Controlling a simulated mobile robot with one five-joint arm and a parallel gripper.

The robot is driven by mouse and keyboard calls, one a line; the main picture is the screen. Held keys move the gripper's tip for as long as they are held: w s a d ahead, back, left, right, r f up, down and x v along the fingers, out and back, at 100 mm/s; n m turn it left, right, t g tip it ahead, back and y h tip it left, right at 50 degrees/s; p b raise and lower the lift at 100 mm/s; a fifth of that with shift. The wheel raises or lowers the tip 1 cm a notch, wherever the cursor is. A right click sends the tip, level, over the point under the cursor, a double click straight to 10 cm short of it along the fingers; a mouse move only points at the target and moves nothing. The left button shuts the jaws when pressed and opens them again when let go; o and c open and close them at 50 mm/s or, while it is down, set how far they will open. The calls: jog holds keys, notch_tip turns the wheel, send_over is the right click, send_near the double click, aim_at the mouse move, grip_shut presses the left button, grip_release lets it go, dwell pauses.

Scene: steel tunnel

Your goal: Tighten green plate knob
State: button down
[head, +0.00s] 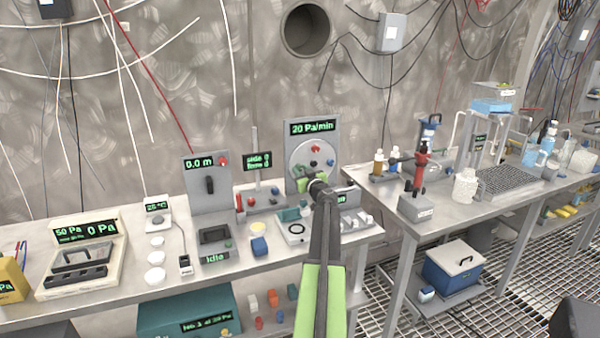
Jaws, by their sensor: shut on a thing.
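A grey upright panel (292,135) with a "20 Pa/min" display stands at the back of the left bench. My arm reaches up from the bottom of the head view, and my gripper (312,181) is at the lower part of this plate. It is shut on what appears to be the green plate knob. The jaws and wrist hide most of the knob, so its turn and seating cannot be seen.
A panel with a "0.0 m" display (207,195) and a small post-mounted display (257,165) stand left of the plate. A white tray with a round dial (295,229) and small blocks lie below my gripper. A gap separates this bench from the right bench (455,210).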

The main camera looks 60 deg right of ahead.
jog(key=m, duration=0.3)
jog(key=shift+m, duration=0.4)
jog(key=c, duration=1.1)
grip_release()
jog(key=shift+s, duration=0.1)
jog(key=v, duration=1.7)
jog(key=shift+s, duration=0.15)
